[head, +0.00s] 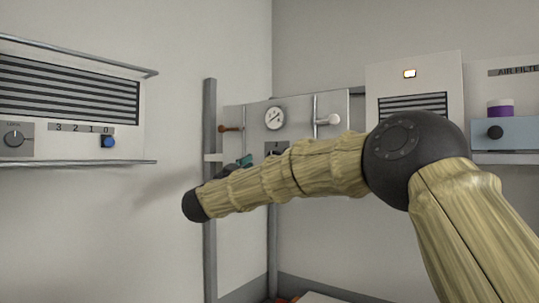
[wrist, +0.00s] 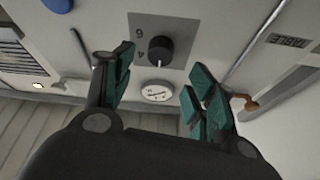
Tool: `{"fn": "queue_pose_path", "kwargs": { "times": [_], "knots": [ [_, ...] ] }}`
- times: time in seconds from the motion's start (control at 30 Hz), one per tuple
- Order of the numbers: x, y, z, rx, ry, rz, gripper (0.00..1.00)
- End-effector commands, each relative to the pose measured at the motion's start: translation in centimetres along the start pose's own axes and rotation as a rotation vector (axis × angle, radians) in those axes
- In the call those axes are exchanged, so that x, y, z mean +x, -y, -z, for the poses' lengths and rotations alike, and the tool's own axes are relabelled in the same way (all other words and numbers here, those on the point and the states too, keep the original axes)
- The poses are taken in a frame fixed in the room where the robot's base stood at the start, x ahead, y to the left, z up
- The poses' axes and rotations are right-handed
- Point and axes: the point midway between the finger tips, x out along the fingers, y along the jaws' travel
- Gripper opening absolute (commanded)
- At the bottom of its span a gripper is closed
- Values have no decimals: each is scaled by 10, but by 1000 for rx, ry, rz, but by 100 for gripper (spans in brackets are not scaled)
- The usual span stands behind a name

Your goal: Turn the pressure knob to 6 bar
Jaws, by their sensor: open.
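The black pressure knob (wrist: 157,50) sits on a grey plate (wrist: 180,27) in the wrist view, which shows the panel upside down. The figures 6 and 4 show on the plate left of the knob. A white mark on the knob points down in the picture, towards the round white gauge (wrist: 157,92). The gauge also shows in the head view (head: 275,118); there my arm hides the knob. My gripper (wrist: 157,72) is open, with teal fingers to the left and right of the knob, apparently not touching it. Part of it shows in the head view (head: 244,161).
A red-brown handle (head: 230,128) and a white handle (head: 328,120) flank the gauge on the panel. A left wall unit (head: 70,143) carries a dial and a blue knob (head: 108,141).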

Motion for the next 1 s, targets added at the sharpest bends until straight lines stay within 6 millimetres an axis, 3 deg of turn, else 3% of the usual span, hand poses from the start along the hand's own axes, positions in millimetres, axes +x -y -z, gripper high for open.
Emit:
{"fn": "queue_pose_path", "kwargs": {
  "times": [0.2,0.4,0.87,1.0],
  "knots": [
    [37,1,3,0,1,0,57],
    [58,0,2,0,0,0,57],
    [67,0,-1,-1,-1,1,57],
    [67,0,-1,-1,-1,1,35]
  ]
}}
